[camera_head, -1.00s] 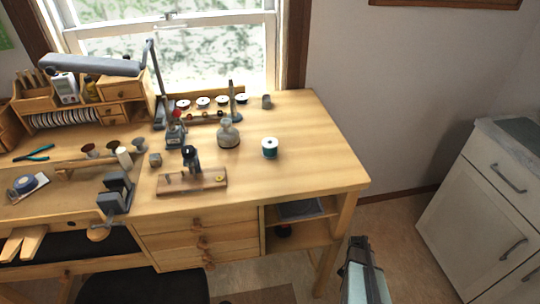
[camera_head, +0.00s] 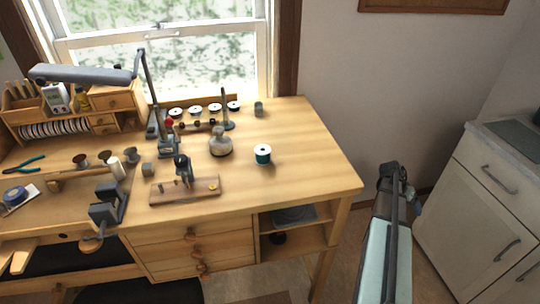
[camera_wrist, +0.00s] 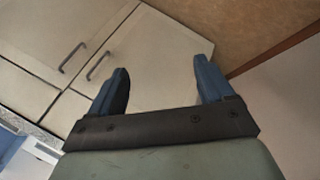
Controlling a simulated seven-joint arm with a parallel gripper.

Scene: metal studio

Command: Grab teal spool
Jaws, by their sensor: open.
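The teal spool (camera_head: 262,154) stands upright on the right part of the wooden workbench (camera_head: 310,150), with a white top and teal thread round its side. It is not in the wrist view. In the head view my arm reaches up at the lower right, beyond the bench's right edge and well apart from the spool; its fingers are not clear there. In the wrist view my gripper (camera_wrist: 164,84) is open and empty, its two blue fingers wide apart, facing a pale cabinet.
A wooden block with a tool (camera_head: 184,188) lies nearer the front. A white cabinet (camera_head: 490,200) stands at right. The bench's right end is bare.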

